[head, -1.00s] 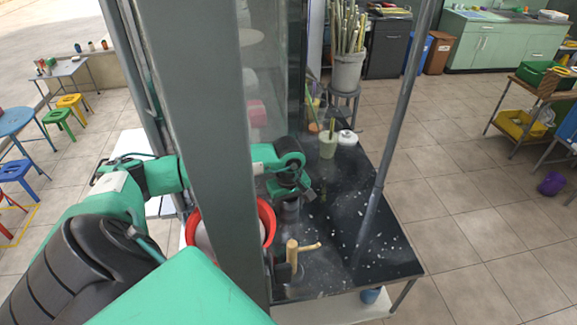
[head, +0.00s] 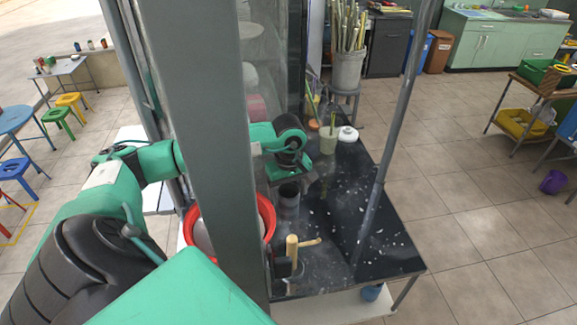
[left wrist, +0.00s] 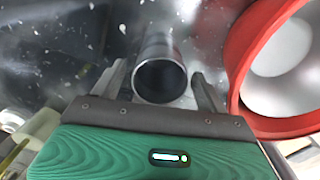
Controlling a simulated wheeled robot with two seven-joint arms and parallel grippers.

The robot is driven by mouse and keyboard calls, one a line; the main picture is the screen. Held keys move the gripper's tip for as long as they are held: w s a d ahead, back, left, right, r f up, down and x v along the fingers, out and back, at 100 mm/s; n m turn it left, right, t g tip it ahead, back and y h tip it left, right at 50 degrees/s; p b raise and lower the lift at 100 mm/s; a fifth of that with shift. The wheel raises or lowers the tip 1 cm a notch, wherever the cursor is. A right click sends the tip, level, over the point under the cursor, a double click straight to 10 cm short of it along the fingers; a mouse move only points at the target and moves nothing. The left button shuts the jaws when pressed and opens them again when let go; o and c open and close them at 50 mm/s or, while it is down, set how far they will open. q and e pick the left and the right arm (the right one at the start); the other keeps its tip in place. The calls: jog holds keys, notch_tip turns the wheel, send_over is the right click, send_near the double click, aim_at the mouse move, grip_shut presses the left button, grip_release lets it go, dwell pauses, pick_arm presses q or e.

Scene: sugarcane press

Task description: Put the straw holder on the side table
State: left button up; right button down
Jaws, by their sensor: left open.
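A dark grey metal cup (head: 289,194) stands upright on the black speckled counter. It also shows in the left wrist view (left wrist: 160,78), open-mouthed and seemingly empty. My left gripper (head: 291,175) is open just above it, and in the wrist view its fingers lie on either side of the cup without visible contact. A pale green cup (head: 328,140) with a thin stick in it stands farther back on the counter; it looks like the straw holder. A white surface (head: 130,138) at the left, partly behind my arm, may be the side table. My right gripper is not in view.
A red basin (head: 268,214) is beside the metal cup, partly hidden by a grey post (head: 200,120). A wooden-handled tap (head: 292,248) stands at the counter's front. A white lidded jar (head: 348,134) is beside the pale green cup. A slanted pole (head: 385,150) crosses the counter's right side.

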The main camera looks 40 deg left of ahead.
pick_arm(q)
notch_tip(320, 180, up, 8)
jog(key=b, duration=0.2)
jog(key=shift+f, duration=0.15)
